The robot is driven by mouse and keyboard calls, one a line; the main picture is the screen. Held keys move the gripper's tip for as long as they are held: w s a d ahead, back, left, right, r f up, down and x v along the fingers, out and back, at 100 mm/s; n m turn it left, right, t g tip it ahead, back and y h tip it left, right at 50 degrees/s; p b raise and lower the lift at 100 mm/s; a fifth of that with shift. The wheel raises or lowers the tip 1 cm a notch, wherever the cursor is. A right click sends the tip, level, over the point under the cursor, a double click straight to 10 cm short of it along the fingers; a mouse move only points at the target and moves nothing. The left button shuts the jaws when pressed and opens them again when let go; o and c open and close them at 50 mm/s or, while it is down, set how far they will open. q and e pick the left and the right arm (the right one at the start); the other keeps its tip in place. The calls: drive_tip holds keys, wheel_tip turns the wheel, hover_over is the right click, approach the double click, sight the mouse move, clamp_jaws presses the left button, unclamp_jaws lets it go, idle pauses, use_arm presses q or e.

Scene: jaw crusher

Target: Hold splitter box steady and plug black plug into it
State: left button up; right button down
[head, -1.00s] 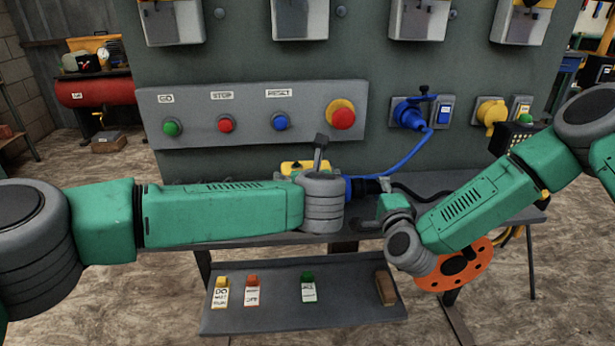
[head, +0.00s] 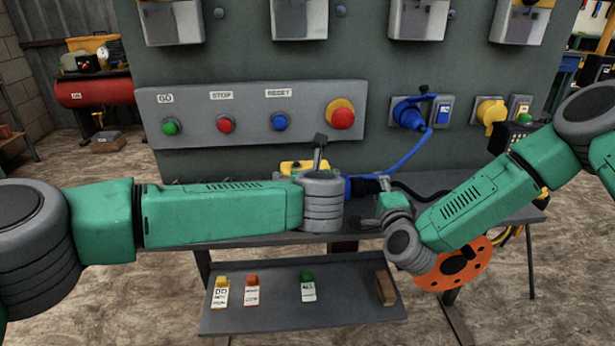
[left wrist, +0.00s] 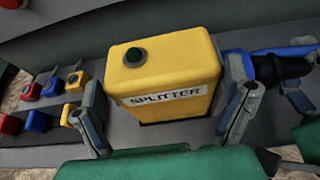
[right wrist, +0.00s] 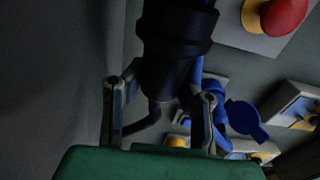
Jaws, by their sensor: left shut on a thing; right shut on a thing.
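The yellow splitter box (left wrist: 165,75) with a green round button on top sits between the fingers of my left gripper (left wrist: 165,112), which is shut on its sides. In the head view only a bit of the box (head: 291,166) shows behind my left wrist. A blue connector (left wrist: 266,68) is at the box's right side. The black plug (right wrist: 175,50) is held by my right gripper (right wrist: 160,108), shut on it. In the left wrist view the black plug (left wrist: 292,68) lines up with the blue connector and appears to touch it; how deep it sits cannot be told.
The grey bench (head: 440,182) bears the box. Behind it stands a panel (head: 250,115) with buttons and a blue wall plug (head: 410,114). A blue cable (head: 412,160) runs down beside my right gripper. A lower shelf (head: 345,300) holds small tagged pieces.

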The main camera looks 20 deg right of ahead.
use_arm(q)
drive_tip(key=shift+a+f, duration=0.1)
drive_tip(key=shift+f, duration=0.05)
use_arm(e)
drive_tip(key=shift+w+a, duration=0.15)
drive_tip(key=shift+a, duration=0.4)
drive_tip(key=shift+w+a, duration=0.15)
drive_tip(key=shift+a, duration=0.35)
drive_tip(key=c, duration=1.2)
unclamp_jaws()
drive_tip(key=shift+d, duration=0.1)
drive_tip(key=shift+s+d, duration=0.35)
drive_tip(key=shift+d, duration=1.05)
drive_tip(key=shift+s+d, duration=0.4)
drive_tip(key=shift+d, duration=1.05)
drive_tip(key=shift+s+d, duration=0.35)
drive_tip(key=shift+d, duration=1.05)
use_arm(q)
drive_tip(key=o, duration=1.3)
drive_tip(key=shift+o, duration=0.2)
